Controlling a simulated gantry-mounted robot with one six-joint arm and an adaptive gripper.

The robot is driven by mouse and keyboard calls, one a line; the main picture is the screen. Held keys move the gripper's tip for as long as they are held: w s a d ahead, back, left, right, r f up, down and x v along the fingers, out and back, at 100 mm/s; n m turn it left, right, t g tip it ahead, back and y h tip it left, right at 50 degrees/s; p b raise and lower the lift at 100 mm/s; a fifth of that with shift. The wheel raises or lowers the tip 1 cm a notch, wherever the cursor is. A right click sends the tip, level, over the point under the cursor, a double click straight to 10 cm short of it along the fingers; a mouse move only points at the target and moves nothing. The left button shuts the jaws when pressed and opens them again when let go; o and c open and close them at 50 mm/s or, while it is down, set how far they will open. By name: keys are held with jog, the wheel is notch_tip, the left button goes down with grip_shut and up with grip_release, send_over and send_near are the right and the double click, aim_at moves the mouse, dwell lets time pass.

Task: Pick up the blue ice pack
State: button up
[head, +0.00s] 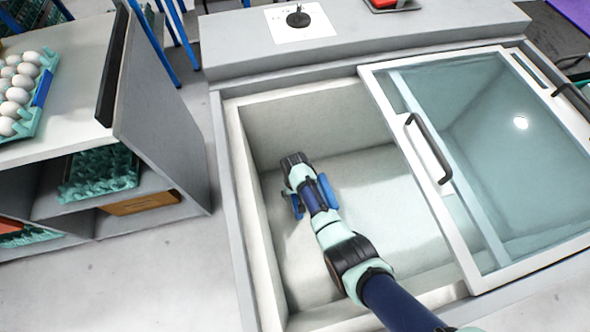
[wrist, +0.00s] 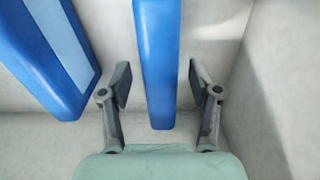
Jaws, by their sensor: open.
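My gripper (wrist: 160,84) is open in the wrist view, with one finger on each side of a blue ice pack (wrist: 157,50). This pack stands on its narrow edge, and gaps show between it and both fingers. A second blue pack (wrist: 52,45) with a paler blue face lies to the left, outside the fingers. In the head view my arm reaches down into the open chest freezer (head: 255,235). Blue shows on both sides of my wrist there, with the clearer blue piece (head: 327,191) on the right. The fingers are mostly hidden by my arm in that view.
A sliding glass lid (head: 470,150) with a black handle (head: 428,148) covers the freezer's right part. A shelf unit (head: 150,110) with egg trays stands at left. Freezer floor right of my wrist is clear.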

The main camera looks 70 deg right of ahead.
notch_tip(320, 180, down, 2)
jog(key=shift+a+f+b, duration=0.1)
jog(key=shift+f+b, duration=0.1)
jog(key=shift+b, duration=0.15)
jog(key=shift+r, duration=0.15)
jog(key=shift+c, duration=0.3)
grip_shut()
notch_tip(320, 180, up, 20)
jog(key=p, duration=1.2)
